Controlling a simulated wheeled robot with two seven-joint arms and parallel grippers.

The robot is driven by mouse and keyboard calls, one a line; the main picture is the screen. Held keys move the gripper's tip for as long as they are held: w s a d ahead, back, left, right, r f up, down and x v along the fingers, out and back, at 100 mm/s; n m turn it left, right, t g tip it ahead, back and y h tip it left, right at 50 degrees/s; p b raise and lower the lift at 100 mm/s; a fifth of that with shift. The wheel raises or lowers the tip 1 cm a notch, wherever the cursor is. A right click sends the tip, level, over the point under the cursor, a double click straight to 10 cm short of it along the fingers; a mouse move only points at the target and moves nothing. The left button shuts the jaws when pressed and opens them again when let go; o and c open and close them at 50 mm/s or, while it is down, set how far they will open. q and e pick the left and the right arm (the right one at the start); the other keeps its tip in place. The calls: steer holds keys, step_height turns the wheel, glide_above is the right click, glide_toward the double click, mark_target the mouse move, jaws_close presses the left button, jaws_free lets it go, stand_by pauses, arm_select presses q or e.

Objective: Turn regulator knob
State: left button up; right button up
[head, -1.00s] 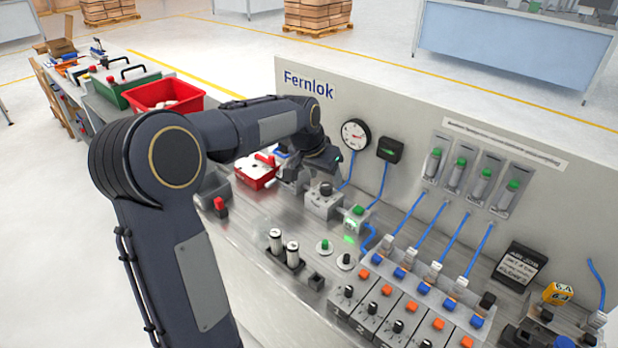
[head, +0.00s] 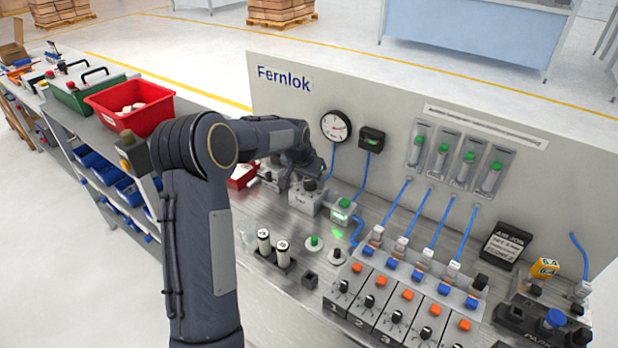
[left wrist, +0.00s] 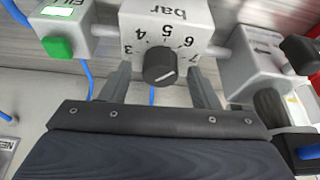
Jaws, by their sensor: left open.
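The regulator is a light grey block with a black knob (head: 309,184) on top, on the bench near the back panel. In the left wrist view the black knob (left wrist: 159,68) has a white pointer line. The dial around it reads "bar" with numbers from 3 to 7. My left gripper (head: 300,170) is at the regulator, partly hidden by its own arm. In the left wrist view my left gripper (left wrist: 160,82) is open, one finger on each side of the knob, with visible gaps. Its height above the knob is unclear. My right gripper is not in view.
A green-buttoned unit (head: 343,209) with a lit display stands right of the regulator. A round gauge (head: 336,127) is on the panel behind. White cylinders (head: 264,241) and valve blocks stand in front. A red bin (head: 130,108) is at left.

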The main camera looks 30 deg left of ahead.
arm_select(q)
steer(key=c, duration=1)
